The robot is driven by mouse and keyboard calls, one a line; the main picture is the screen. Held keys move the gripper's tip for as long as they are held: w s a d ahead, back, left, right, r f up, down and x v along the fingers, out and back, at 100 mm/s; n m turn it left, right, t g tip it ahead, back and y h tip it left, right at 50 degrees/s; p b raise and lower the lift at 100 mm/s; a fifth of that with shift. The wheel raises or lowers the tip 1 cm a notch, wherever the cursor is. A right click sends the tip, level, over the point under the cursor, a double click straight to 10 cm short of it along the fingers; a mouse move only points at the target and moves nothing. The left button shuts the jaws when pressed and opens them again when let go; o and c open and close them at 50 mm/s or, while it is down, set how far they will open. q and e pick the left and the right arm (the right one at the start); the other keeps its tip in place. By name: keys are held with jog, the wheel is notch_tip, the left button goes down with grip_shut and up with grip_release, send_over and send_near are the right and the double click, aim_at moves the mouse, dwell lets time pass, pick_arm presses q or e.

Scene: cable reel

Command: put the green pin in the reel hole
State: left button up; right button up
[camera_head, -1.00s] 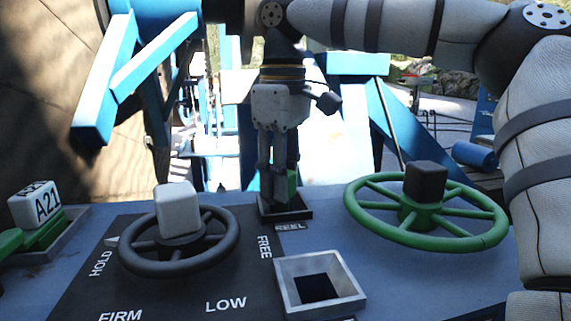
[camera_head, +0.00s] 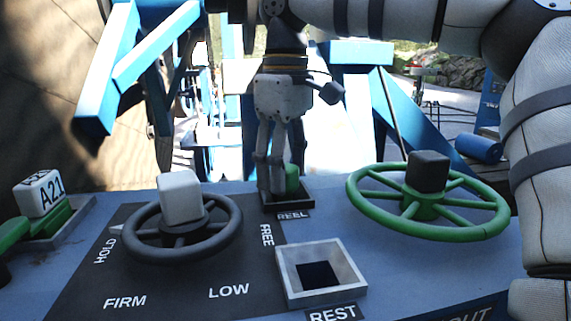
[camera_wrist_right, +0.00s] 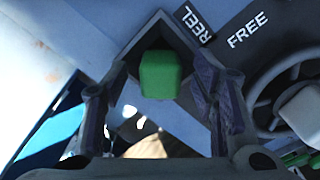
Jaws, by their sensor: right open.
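The green pin (camera_head: 292,176) stands in the square hole with the dark rim labelled REEL (camera_head: 301,200), at the back of the panel. In the right wrist view the green pin's square top (camera_wrist_right: 160,75) shows between the two fingers, with the reel hole's rim (camera_wrist_right: 152,24) around it. My right gripper (camera_head: 277,188) comes down from above at the reel hole. Its fingers are open, with gaps on both sides of the pin in the wrist view (camera_wrist_right: 163,85). The pin's lower part is hidden in the hole. My left gripper is not in view.
A pale square socket marked REST (camera_head: 349,285) is empty at the front. A black handwheel (camera_head: 232,240) stands left and a green handwheel (camera_head: 490,225) right. A white A21 block (camera_head: 38,194) sits at far left. Blue beams (camera_head: 365,95) rise behind the panel.

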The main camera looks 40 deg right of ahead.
notch_tip(320, 180, up, 12)
dwell(0.3)
dwell(0.4)
